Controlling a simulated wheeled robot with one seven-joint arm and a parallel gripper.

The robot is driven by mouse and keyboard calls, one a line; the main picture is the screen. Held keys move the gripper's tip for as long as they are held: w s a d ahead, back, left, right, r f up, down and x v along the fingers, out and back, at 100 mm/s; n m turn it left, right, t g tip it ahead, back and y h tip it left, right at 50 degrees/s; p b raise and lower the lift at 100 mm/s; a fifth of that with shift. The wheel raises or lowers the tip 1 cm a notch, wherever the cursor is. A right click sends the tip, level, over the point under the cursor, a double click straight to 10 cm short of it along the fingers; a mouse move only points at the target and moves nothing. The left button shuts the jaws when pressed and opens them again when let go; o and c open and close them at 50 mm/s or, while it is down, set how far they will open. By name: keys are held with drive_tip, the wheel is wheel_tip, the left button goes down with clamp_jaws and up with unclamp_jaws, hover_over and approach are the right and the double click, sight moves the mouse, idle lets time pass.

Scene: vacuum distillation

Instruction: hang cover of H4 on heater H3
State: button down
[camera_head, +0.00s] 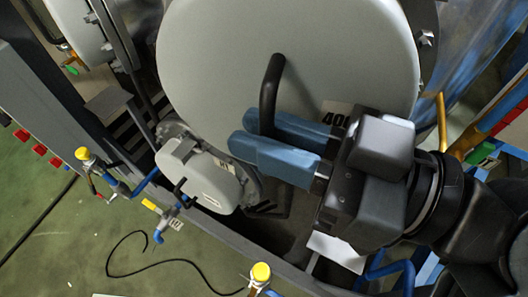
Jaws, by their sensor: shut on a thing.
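A large round pale grey cover (215,70) fills the upper middle of the view, with a black bar handle (271,85) and a partly hidden label. I take it for the cover of H4, but the label's full text is covered by my arm. My gripper (243,134) has blue fingers, which are shut on the lower part of the handle, in front of the cover's face. A metal flange with bolts shows behind the cover's right edge. I cannot tell how far the cover is from it. No heater is clearly readable as H3.
A smaller grey cover (205,180) with its own black handle sits low left of the large one. Another flanged grey vessel (78,28) stands top left. Yellow-capped valves (83,154) and blue pipes are along the frame's edge. Green floor (60,240) is open lower left, crossed by a black cable.

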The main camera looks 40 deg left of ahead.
drive_tip(key=shift+w+a+b, duration=0.25)
drive_tip(key=shift+w+a, duration=0.05)
drive_tip(key=shift+w, duration=0.25)
drive_tip(key=shift+w+a+b, duration=0.2)
drive_tip(key=shift+w+a, duration=0.1)
drive_tip(key=shift+w, duration=0.2)
drive_tip(key=shift+f+b, duration=1.2)
drive_tip(key=shift+f, duration=0.1)
drive_tip(key=c, duration=1)
unclamp_jaws()
drive_tip(key=shift+f, duration=0.1)
drive_tip(key=shift+d, duration=0.15)
